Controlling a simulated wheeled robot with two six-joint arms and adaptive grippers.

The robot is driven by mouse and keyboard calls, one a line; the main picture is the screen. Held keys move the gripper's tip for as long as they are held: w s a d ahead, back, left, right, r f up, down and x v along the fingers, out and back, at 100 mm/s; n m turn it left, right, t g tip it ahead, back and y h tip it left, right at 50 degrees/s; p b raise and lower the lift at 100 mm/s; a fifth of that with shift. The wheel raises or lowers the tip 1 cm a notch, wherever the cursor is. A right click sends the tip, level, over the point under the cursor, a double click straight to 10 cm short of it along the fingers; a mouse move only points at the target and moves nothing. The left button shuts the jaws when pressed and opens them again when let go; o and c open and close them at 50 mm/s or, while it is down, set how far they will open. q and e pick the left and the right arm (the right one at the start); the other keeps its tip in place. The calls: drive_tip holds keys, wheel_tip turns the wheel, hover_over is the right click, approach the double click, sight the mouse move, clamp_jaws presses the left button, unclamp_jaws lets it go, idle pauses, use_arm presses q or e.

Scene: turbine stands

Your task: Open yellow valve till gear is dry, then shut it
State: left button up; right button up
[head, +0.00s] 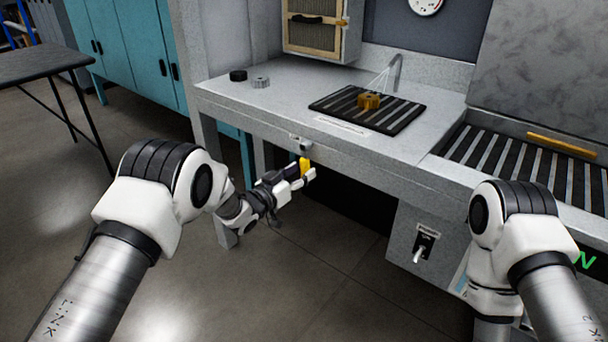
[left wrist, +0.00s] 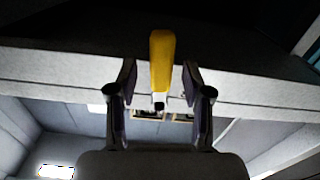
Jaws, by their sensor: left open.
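The yellow valve handle (head: 304,166) hangs below the valve body (head: 300,143) on the bench's front edge. In the left wrist view the handle (left wrist: 162,62) stands between the two fingers. My left gripper (head: 298,179) is open around it, with a gap visible on both sides. The orange-yellow gear (head: 369,101) sits on a black slatted grate (head: 408,120) on the bench. A grey nozzle (head: 396,68) stands behind it, and thin pale streaks run from the nozzle towards the gear. I cannot tell how wet the gear is. My right gripper is out of view.
A black round part (head: 238,75) and a grey gear-like part (head: 261,82) lie at the bench's left back. A roller conveyor (head: 490,150) is at the right. A grey box with a switch (head: 422,247) hangs under the bench. Open floor (head: 270,290) lies in front.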

use_arm(q)
drive_tip(key=x, duration=0.2)
drive_tip(key=shift+w+d+f, duration=0.1)
drive_tip(key=shift+w+f, duration=0.05)
drive_tip(key=shift+w, duration=0.1)
clamp_jaws()
drive_tip(key=shift+s+d+r+n+p, duration=0.35)
drive_tip(key=shift+d+n+p, duration=0.1)
drive_tip(key=shift+n+p, duration=0.6)
drive_tip(key=shift+s+d+r+n+p, duration=0.3)
drive_tip(key=shift+d+n+p, duration=0.35)
drive_tip(key=shift+n, duration=0.65)
drive_tip(key=shift+s+d+r+n+p, duration=0.25)
drive_tip(key=shift+s+d+n+p, duration=0.1)
drive_tip(key=shift+n+p, duration=0.75)
